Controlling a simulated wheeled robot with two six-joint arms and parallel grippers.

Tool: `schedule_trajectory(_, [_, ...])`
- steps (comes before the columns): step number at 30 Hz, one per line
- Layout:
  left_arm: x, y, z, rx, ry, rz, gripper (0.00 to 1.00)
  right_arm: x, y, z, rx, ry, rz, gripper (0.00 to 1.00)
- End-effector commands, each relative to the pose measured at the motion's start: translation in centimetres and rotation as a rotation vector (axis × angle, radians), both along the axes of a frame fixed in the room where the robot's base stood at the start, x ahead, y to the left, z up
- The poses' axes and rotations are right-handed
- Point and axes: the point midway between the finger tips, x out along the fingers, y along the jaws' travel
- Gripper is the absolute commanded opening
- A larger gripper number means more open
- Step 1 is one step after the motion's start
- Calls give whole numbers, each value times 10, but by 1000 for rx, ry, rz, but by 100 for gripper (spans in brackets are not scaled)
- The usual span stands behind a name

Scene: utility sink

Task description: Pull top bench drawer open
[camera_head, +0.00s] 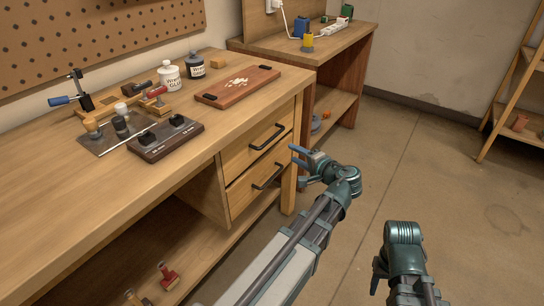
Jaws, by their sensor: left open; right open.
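The top bench drawer (251,151) is a light wood front with a black bar handle (267,137), set under the right end of the workbench (60,197). It looks shut. A second drawer (253,187) with a similar black handle (268,176) sits right below it. My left gripper (297,166) is open and empty, in front of the drawers and a little right of both handles in the picture. It appears apart from the handles. My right gripper (379,276) is low at the right, away from the bench, with its fingers mostly hidden.
A second bench (344,93) stands behind. A wooden shelf (514,85) is at far right. The floor (460,200) between is clear.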

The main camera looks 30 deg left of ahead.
Motion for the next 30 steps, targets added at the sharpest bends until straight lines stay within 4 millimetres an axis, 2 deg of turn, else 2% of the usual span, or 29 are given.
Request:
schedule_trajectory(1, [4, 4, -9, 26, -6, -2, 47, 0, 0, -15, 0, 0, 0, 50])
schedule_trajectory(3, [7, 7, -8, 55, -12, -7, 47, 0, 0, -20, -1, 0, 0, 50])
schedule_trajectory(14, [13, 15, -5, 86, -17, -11, 47, 0, 0, -23, -1, 0, 0, 50])
schedule_trajectory(17, [19, 27, -8, 86, -17, -10, 47, 0, 0, -26, -2, -1, 0, 50])
schedule_trajectory(30, [58, 102, -25, 85, -16, -9, 47, 0, 0, -43, -1, -1, 3, 50])
